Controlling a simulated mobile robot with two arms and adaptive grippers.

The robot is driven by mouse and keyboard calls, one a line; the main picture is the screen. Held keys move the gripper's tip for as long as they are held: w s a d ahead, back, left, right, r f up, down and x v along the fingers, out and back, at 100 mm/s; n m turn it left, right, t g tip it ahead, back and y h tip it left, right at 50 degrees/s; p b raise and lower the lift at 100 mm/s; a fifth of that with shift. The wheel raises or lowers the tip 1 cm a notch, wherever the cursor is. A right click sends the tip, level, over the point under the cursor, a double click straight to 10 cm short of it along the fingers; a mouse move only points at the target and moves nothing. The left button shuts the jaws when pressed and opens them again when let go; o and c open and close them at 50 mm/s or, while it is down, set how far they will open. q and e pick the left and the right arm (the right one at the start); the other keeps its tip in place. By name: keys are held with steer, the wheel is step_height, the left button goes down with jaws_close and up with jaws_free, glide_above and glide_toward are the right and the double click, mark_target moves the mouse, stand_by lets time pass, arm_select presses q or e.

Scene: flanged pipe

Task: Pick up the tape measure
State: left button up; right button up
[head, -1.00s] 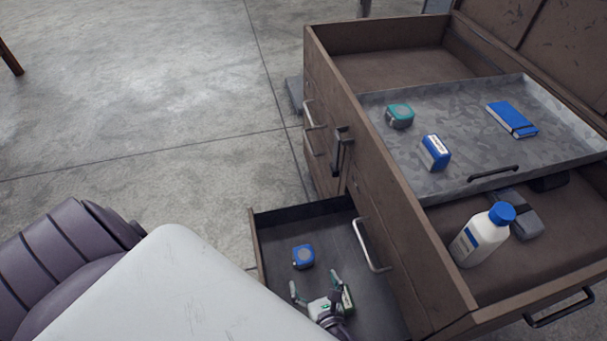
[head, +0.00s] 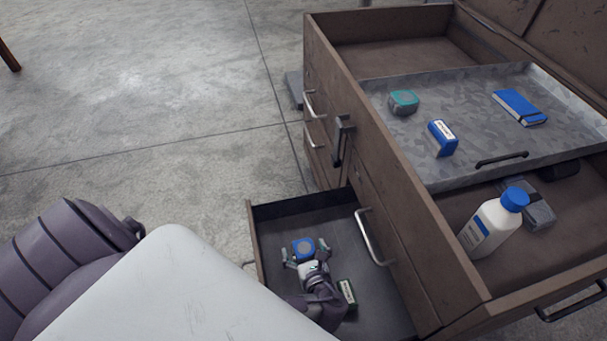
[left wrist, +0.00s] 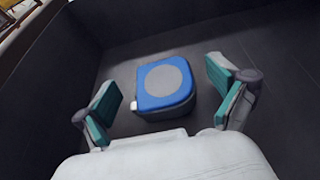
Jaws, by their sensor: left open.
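A blue tape measure (head: 303,248) with a grey round face lies in the open lower drawer (head: 284,214). In the left wrist view the tape measure (left wrist: 166,86) sits between and slightly beyond the fingers. My left gripper (head: 305,254) is open, reaching down into the drawer with one finger on either side of the tape measure. In the left wrist view gaps show between the tape measure and both teal finger pads of the gripper (left wrist: 163,98). A second tape measure, teal and grey (head: 403,101), lies on the metal tray. My right gripper is not in view.
A small green and white box (head: 347,292) lies in the drawer beside my left arm. The metal tray (head: 460,120) above also holds a blue box (head: 442,138) and a blue notebook (head: 519,107). Drawer walls surround the gripper.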

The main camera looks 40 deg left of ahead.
mark_target(301, 243)
arm_select(q)
steer(key=x, duration=0.3)
steer(key=shift+f+b, duration=0.1)
steer(key=shift+b, duration=0.25)
steer(key=c, duration=1.3)
steer(key=shift+c, duration=0.3)
